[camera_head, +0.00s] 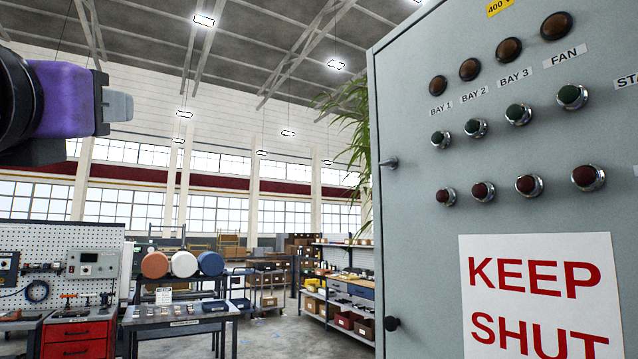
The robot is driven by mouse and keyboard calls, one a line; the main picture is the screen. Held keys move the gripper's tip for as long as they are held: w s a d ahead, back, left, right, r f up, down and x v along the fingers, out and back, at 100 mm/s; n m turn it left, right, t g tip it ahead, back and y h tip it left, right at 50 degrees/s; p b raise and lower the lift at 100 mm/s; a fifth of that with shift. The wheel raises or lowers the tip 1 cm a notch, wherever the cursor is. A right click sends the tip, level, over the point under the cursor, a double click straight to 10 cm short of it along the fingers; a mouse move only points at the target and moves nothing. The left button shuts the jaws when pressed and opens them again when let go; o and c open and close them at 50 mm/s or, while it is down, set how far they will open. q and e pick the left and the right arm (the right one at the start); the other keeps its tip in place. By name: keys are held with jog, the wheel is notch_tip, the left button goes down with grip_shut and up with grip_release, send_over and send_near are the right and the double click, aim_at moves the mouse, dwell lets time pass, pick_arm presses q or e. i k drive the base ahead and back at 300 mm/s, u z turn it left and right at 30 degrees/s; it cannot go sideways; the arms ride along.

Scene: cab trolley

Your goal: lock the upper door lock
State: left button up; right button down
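The grey cabinet door (415,220) fills the right side of the head view and looks closed. The upper door lock (389,163) is a small metal knob or lever at the door's left edge, roughly horizontal. A dark round lock (391,323) sits lower on the same edge. My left gripper (118,106) is at the upper left, well to the left of the cabinet and touching nothing. Its grey fingers look close together, but side-on I cannot tell if they are open. My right gripper is not in view.
The door carries several push buttons (518,114), dark lamps (508,49) and a "KEEP SHUT" sign (540,290). A plant (352,125) shows behind the cabinet's left edge. A workbench (180,318) and shelves (340,300) stand farther back. The space between my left gripper and the cabinet is clear.

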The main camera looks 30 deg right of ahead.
aim_at(391, 162)
jog(key=i, duration=1.55)
jog(key=z, duration=2.4)
